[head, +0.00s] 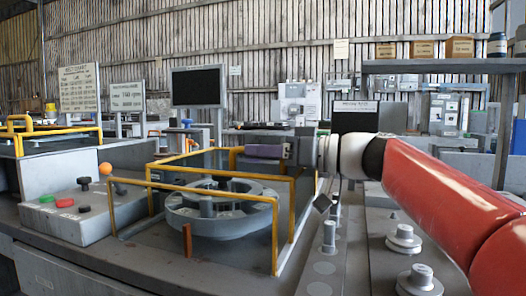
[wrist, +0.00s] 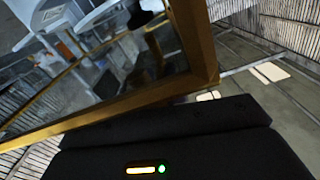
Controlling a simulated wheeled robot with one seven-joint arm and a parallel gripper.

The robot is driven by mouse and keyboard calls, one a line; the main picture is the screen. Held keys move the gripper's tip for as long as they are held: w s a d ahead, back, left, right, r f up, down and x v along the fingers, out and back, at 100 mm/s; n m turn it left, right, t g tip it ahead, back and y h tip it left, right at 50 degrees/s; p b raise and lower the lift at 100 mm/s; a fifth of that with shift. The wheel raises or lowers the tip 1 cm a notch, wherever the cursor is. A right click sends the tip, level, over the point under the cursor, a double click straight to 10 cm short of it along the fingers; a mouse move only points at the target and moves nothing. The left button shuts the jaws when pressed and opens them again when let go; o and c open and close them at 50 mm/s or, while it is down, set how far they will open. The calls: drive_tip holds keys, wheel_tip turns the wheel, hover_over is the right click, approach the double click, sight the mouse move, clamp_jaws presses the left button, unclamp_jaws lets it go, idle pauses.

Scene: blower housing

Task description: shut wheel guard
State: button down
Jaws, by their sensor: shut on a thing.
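The wheel guard (head: 192,187) is a yellow frame with see-through panes, standing around the wheel in the head view. The grey wheel (head: 222,210), a spoked ring with a raised hub, lies flat inside the frame. My gripper (head: 246,152) reaches in from the right at the frame's upper back part and is shut on the guard. In the wrist view, a yellow frame bar (wrist: 130,102) with a corner and a pane runs across, just beyond the dark gripper (wrist: 165,115). The exact grip contact is hidden. I cannot tell how far the guard is from shut.
A grey control box (head: 75,215) with coloured buttons and an orange knob (head: 105,168) stands at left. Several bolts and round discs (head: 404,238) stand on the bench at right. A dark monitor (head: 198,87) stands behind. Shelving fills the right background.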

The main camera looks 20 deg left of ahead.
drive_tip(key=shift+s+f, duration=0.15)
drive_tip(key=s+b, duration=0.7)
drive_tip(key=s, duration=0.2)
drive_tip(key=shift+a+b, duration=0.3)
drive_tip(key=shift+a, duration=0.15)
drive_tip(key=c, duration=1.5)
unclamp_jaws()
drive_tip(key=shift+s, duration=0.15)
drive_tip(key=shift+o, duration=0.2)
drive_tip(key=shift+d, duration=0.1)
